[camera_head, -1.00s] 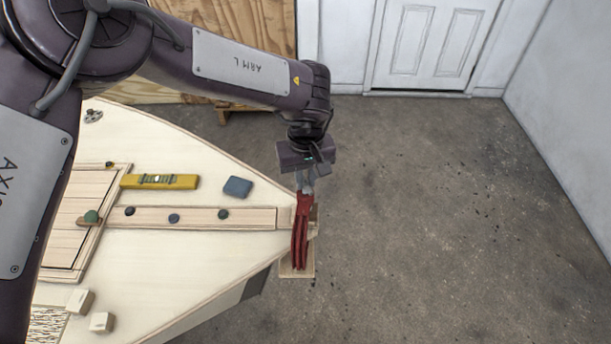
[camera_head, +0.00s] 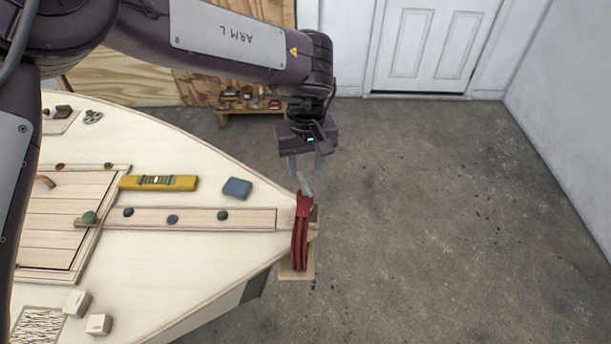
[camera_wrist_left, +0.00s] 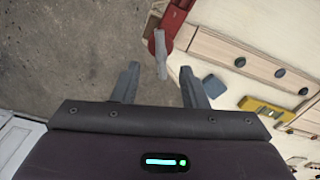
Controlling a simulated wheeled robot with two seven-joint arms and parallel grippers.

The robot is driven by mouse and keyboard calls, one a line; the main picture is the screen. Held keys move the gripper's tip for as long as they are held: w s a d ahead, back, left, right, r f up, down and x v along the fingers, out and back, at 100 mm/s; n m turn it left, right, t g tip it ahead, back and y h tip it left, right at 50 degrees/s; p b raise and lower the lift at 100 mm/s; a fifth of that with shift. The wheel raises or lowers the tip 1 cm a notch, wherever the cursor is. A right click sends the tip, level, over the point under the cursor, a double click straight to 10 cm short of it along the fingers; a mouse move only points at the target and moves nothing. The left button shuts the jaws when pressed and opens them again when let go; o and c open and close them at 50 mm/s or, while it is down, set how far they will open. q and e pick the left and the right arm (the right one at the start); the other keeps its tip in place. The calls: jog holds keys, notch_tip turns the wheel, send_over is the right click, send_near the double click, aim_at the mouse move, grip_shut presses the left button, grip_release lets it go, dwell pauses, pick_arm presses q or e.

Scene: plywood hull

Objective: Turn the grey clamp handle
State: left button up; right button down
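The red clamp (camera_head: 301,235) is fixed at the pointed tip of the plywood hull. Its grey handle (camera_head: 305,184) sticks out at the clamp's upper end, leaning slightly up and left in the head view. My left gripper (camera_head: 305,168) is open and empty, just above and behind the handle in the picture. In the left wrist view the grey handle (camera_wrist_left: 160,54) lies ahead of the gap between the two spread fingers (camera_wrist_left: 158,86), apart from both, beside the red clamp body (camera_wrist_left: 172,22). My right gripper is not in view.
The hull deck (camera_head: 190,270) carries a yellow level (camera_head: 158,183), a blue-grey block (camera_head: 237,188), several dark knobs and two pale blocks. A low wooden shelf (camera_head: 250,108) with small items stands behind. The floor (camera_head: 430,220) right of the tip is clear.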

aim_at(306, 183)
pick_arm(q)
jog(key=shift+s+r, duration=0.1)
jog(key=shift+r, duration=1.5)
